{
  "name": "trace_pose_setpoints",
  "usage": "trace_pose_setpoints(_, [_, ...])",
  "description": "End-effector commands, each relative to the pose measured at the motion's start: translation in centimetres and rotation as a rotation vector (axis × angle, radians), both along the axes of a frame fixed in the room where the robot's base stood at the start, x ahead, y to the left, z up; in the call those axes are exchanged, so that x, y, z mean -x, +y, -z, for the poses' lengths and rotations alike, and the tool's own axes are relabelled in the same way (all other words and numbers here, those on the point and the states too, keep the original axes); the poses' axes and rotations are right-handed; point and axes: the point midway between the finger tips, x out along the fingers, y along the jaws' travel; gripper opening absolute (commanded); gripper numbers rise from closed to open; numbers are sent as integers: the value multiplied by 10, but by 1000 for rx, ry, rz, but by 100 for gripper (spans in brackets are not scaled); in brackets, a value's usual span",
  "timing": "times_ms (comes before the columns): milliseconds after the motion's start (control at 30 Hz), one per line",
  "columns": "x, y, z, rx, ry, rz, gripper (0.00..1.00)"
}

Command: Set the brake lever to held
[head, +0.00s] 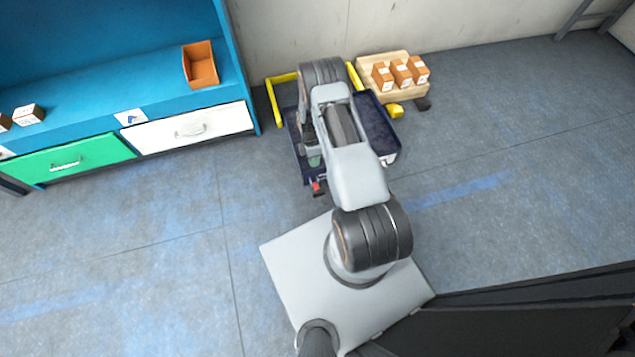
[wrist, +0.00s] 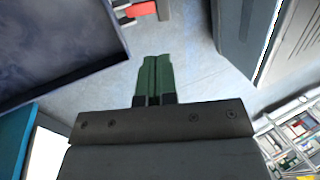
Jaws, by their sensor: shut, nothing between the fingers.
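The cart (head: 379,130) has a dark blue deck and stands on the floor, partly hidden under my arm. A small red part (head: 316,187), which looks like the brake lever, sits at the cart's near edge on a dark mount. Its setting cannot be told. Red also shows at the top of the wrist view (wrist: 138,10), beyond my fingertips, beside the dark deck. My gripper (wrist: 157,60) has green fingers, pressed together and empty. In the head view my gripper (head: 314,161) is partly hidden and appears just above the red part.
A yellow rail (head: 272,103) stands left of the cart. A wooden pallet (head: 365,66) with cartons (head: 402,74) is behind it. A blue bench (head: 100,95) with a green drawer (head: 70,160) and a white drawer (head: 190,131) is at left. Floor in front of the bench is clear.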

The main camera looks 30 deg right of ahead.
Motion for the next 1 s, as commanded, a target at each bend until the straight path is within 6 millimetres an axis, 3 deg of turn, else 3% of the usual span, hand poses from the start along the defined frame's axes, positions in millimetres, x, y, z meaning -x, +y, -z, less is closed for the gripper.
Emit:
trace_pose_setpoints(167, [6,1,17,-1,4,0,0])
trace_pose_setpoints(700, [38,8,107,0,2,1,0])
trace_pose_setpoints(1000, [46,10,129,0,1,1,0])
